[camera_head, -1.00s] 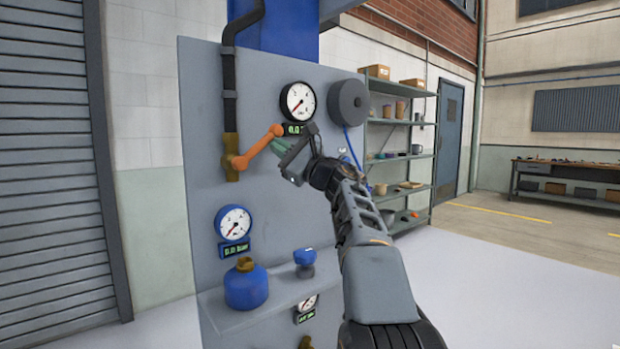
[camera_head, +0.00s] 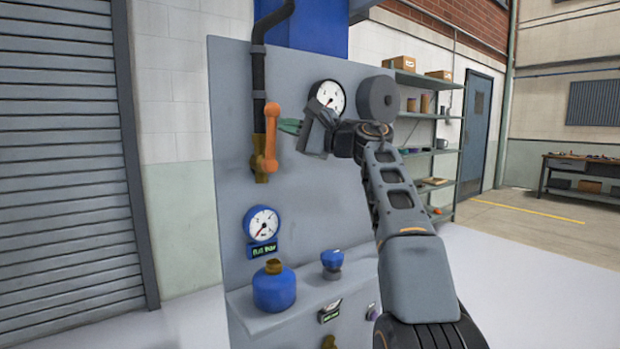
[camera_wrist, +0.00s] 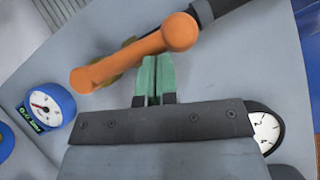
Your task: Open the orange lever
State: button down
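The orange lever (camera_head: 270,138) stands upright on a brass valve (camera_head: 262,178) at the foot of a black pipe. In the wrist view the lever (camera_wrist: 140,55) crosses diagonally just ahead of my fingertips. My gripper (camera_head: 289,126) is right of the lever, its green fingers pointing at the lever's side. In the wrist view the fingers (camera_wrist: 156,76) lie side by side, shut, with nothing seen between them. Their tips are at or very near the lever; contact is unclear.
A grey panel (camera_head: 232,150) carries a white gauge (camera_head: 328,96) partly behind my gripper, a dark round reel (camera_head: 378,99) and a lower blue gauge (camera_head: 261,224). A blue bottle (camera_head: 274,290) and blue knob (camera_head: 332,260) stand on its ledge. Shelves (camera_head: 440,160) are behind right.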

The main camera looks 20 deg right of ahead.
jog(key=shift+s+a+r, duration=0.15)
jog(key=shift+a+r, duration=0.2)
jog(key=shift+r, duration=0.05)
jog(key=shift+s+r, duration=0.1)
jog(key=shift+r, duration=0.1)
dwell(0.3)
jog(key=s+d, duration=0.6)
jog(key=d, duration=0.5)
jog(key=shift+d+f, duration=0.35)
jog(key=shift+f, duration=0.05)
